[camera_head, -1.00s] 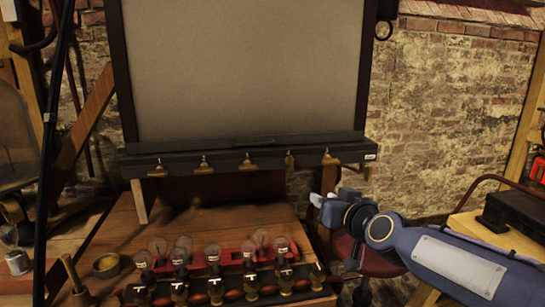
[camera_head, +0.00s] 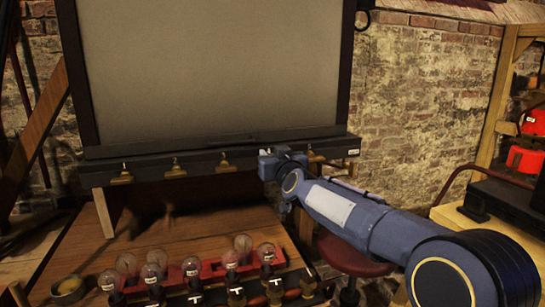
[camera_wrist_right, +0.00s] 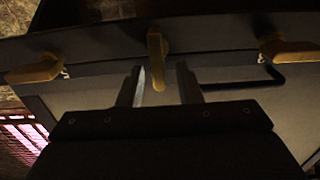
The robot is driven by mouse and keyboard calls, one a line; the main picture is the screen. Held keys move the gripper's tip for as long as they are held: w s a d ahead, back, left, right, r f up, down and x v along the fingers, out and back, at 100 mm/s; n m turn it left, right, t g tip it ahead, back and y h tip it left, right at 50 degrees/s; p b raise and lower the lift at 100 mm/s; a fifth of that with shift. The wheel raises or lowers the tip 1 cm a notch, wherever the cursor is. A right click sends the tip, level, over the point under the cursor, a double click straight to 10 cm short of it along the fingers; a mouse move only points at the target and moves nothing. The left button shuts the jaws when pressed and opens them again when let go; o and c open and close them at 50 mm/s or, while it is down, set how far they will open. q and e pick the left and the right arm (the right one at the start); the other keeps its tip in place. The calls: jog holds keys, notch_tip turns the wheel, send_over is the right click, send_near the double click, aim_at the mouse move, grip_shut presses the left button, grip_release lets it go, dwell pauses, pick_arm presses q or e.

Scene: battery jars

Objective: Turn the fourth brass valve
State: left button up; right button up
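A row of brass valves runs along the front of the dark ledge under the large grey panel. In the head view the first (camera_head: 122,176), second (camera_head: 176,169), third (camera_head: 224,164) and fifth (camera_head: 315,161) show; my right gripper (camera_head: 268,160) hides the fourth. In the right wrist view the middle valve (camera_wrist_right: 156,62), apparently the fourth, has its handle lengthwise, while its neighbours (camera_wrist_right: 35,70) and (camera_wrist_right: 290,50) lie crosswise. My right gripper's two fingers (camera_wrist_right: 160,85) are open, one on each side of the middle handle's tip, with gaps visible. My left gripper is not in view.
Glass bulb jars (camera_head: 152,272) stand in a rack on the wooden bench below the ledge. A small bowl (camera_head: 68,287) is at the bench's left. A red stool seat (camera_head: 350,258) is below my right arm.

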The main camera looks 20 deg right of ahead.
jog(key=shift+c, duration=0.3)
grip_shut()
jog(key=shift+d+m, duration=0.1)
jog(key=shift+m, duration=0.2)
jog(key=m, duration=0.2)
jog(key=shift+d+f+m, duration=0.1)
jog(key=shift+d+m, duration=0.2)
jog(key=shift+m, duration=0.1)
jog(key=m+b, duration=0.1)
jog(key=m, duration=0.3)
jog(key=d+f+m+b, duration=0.1)
jog(key=m, duration=0.4)
jog(key=f+m+b, duration=0.1)
jog(key=m+b, duration=0.1)
jog(key=m, duration=0.3)
jog(key=shift+w+d+f, duration=0.1)
jog(key=shift+d+f, duration=0.1)
jog(key=shift+d, duration=0.15)
jog(key=shift+m, duration=0.4)
